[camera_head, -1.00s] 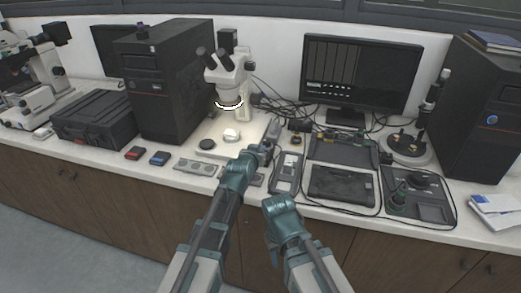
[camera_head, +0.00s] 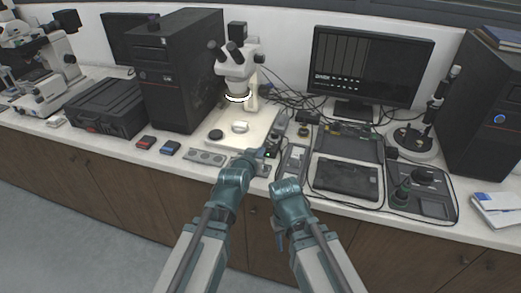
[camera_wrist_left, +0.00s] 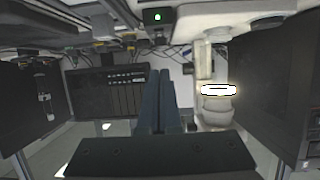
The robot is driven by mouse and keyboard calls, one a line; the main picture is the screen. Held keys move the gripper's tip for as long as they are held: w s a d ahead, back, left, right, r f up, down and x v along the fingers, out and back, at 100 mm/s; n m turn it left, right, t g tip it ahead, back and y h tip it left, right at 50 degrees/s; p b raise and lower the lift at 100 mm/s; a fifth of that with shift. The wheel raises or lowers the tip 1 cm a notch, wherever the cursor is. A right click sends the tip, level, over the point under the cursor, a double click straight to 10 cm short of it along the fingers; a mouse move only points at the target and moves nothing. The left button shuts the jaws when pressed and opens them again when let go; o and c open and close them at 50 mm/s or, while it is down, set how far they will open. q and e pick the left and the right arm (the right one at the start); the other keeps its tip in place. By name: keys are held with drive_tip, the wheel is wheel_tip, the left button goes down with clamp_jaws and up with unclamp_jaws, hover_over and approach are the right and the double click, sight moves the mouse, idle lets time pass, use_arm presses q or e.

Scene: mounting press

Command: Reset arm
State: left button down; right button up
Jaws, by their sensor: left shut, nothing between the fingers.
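My left arm reaches up from the bottom of the head view to the front of the bench. My left gripper (camera_head: 270,150) is small and dark there, beside the base of the stereo microscope (camera_head: 237,68). In the left wrist view, the two dark fingers of my left gripper (camera_wrist_left: 159,100) lie side by side, shut, with nothing between them. The microscope's bright ring light (camera_wrist_left: 217,89) shows to their right. My right arm ends in a folded teal wrist (camera_head: 290,195) in front of the bench edge. Its fingers are hidden.
The white bench (camera_head: 190,176) carries a computer tower (camera_head: 182,75), a monitor (camera_head: 368,65) and a black case (camera_head: 105,107). A grey meter (camera_head: 291,163), a black tray (camera_head: 346,179) and a soldering mat (camera_head: 430,200) lie close to my arms. Open floor (camera_head: 70,225) shows at lower left.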

use_arm(q)
drive_tip(key=s+f+g, duration=0.1)
drive_tip(key=f, duration=0.1)
drive_tip(key=s+d+f+g+p, duration=0.1)
drive_tip(key=s+g, duration=0.1)
drive_tip(key=shift+s+d+f+m, duration=0.15)
drive_tip(key=shift+s+f+m, duration=0.05)
drive_tip(key=shift+f+m, duration=0.15)
drive_tip(key=s+a+f+g+y+p, duration=0.1)
drive_tip(key=s+g, duration=0.4)
drive_tip(key=s, duration=0.5)
drive_tip(key=s+a+f+g+y+p, duration=0.2)
drive_tip(key=s+f+g+y, duration=0.2)
drive_tip(key=s, duration=0.6)
drive_tip(key=shift+a+f+g, duration=0.4)
drive_tip(key=shift+f+g, duration=0.15)
drive_tip(key=shift+g, duration=0.35)
